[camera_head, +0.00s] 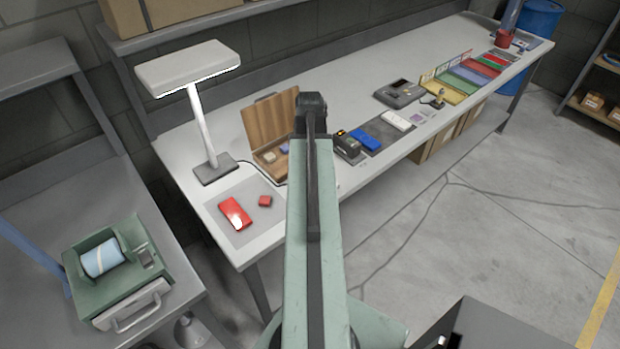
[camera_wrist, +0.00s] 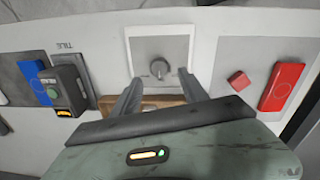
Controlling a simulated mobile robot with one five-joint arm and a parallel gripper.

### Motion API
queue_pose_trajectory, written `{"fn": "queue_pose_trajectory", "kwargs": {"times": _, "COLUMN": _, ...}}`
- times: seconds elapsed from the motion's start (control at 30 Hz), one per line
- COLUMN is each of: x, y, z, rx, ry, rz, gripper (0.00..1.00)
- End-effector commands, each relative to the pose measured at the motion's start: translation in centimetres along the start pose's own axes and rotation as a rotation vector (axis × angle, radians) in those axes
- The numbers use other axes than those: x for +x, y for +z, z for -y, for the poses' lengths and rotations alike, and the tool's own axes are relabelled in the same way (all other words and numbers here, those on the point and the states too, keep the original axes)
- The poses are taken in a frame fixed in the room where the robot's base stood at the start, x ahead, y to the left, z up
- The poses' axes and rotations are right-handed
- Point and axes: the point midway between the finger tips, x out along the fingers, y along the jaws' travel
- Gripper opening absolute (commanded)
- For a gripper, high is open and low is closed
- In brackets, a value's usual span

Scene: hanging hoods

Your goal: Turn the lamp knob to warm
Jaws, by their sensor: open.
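The knob (camera_wrist: 160,70) is a grey round knob on a grey square panel with a white border (camera_wrist: 133,50), upper middle in the wrist view. No warm marking or setting can be read there. In the wrist view my gripper (camera_wrist: 160,76) is open, with its two dark fingers apart on either side of the knob; whether they touch it I cannot tell. The desk lamp (camera_head: 188,68), with a white flat head, stands at the left of the bench in the head view. There my arm hides the knob and the gripper.
A red box (camera_head: 236,214) and small red cube (camera_head: 265,201) lie on a mat at the bench's left end. An open wooden box (camera_head: 268,122) stands behind my arm. A black device (camera_head: 348,146) and blue box (camera_head: 366,139) lie to its right. The floor at right is clear.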

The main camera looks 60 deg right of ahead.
Motion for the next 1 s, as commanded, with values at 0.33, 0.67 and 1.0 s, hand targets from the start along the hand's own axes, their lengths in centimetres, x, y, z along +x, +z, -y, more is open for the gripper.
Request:
{"fn": "queue_pose_trajectory", "kwargs": {"times": 0.33, "x": 5.1, "y": 0.0, "z": 0.1, "rx": -0.001, "ry": 0.0, "rz": 0.0, "gripper": 0.51}}
{"fn": "queue_pose_trajectory", "kwargs": {"times": 0.67, "x": 4.8, "y": -0.1, "z": 0.1, "rx": -0.001, "ry": 0.0, "rz": 0.0, "gripper": 0.21}}
{"fn": "queue_pose_trajectory", "kwargs": {"times": 1.0, "x": 4.8, "y": -0.3, "z": 0.4, "rx": 0.008, "ry": -0.002, "rz": 0.001, "gripper": 0.0}}
